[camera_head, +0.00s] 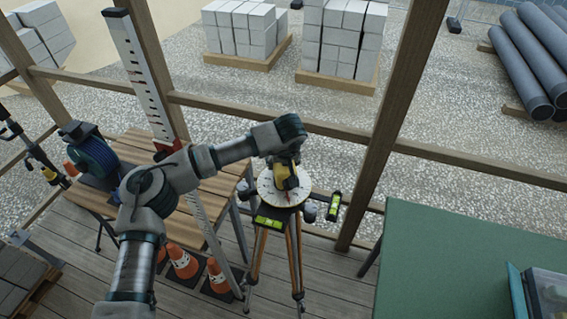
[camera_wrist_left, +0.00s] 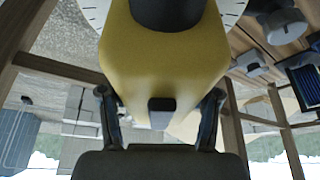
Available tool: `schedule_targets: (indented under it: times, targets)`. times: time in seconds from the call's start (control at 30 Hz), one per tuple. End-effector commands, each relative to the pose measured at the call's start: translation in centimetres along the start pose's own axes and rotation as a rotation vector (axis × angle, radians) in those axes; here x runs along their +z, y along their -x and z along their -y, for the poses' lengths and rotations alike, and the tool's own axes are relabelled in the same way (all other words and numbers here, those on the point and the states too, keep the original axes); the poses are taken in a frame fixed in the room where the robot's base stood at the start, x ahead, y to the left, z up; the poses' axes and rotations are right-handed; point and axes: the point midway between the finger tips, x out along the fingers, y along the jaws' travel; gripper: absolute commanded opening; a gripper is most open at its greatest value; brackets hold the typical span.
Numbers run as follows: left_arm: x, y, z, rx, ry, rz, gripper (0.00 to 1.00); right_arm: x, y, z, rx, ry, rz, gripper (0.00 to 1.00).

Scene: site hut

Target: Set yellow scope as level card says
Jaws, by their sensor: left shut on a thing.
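The yellow scope (camera_head: 283,182) sits on a white graduated dial (camera_head: 267,193) on top of a wooden tripod (camera_head: 292,250). My left gripper (camera_head: 288,160) is over the scope and shut on it, hiding much of its top. In the left wrist view the yellow scope (camera_wrist_left: 165,60) fills the middle, with a finger of my left gripper (camera_wrist_left: 160,118) on each side. A bright green vial (camera_head: 270,222) lies at the front of the tripod head, and another (camera_head: 335,205) is at its right. No readable level card shows. My right gripper is out of view.
A red and white staff (camera_head: 143,75) leans behind my left arm. A wooden table (camera_head: 215,197) with a blue reel (camera_head: 92,157) stands left, with orange cones (camera_head: 183,262) below. A green table (camera_head: 450,255) is at right. Timber posts (camera_head: 392,120) and rails stand behind the tripod.

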Motion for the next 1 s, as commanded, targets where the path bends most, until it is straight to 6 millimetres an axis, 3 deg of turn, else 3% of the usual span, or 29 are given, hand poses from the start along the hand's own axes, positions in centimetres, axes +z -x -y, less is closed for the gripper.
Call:
schedule_targets:
  times: [0.07, 0.1, 0.2, 0.63, 1.0]
  targets:
    - [0.4, -0.2, -0.2, 0.002, -0.005, 0.008, 0.0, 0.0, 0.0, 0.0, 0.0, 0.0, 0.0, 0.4]
    - [0.4, -0.2, -0.2, 0.002, -0.005, 0.008, 0.65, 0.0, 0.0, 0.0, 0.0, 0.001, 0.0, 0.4]
    - [0.3, -0.2, -0.2, 0.002, -0.005, 0.007, 0.88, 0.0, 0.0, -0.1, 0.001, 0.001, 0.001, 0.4]
    - [0.1, 1.0, -0.1, 0.004, -0.005, 0.0, 0.88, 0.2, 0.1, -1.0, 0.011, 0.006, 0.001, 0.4]
    - [0.1, 8.7, -0.2, 0.004, -0.005, 0.001, 0.88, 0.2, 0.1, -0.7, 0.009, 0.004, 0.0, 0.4]
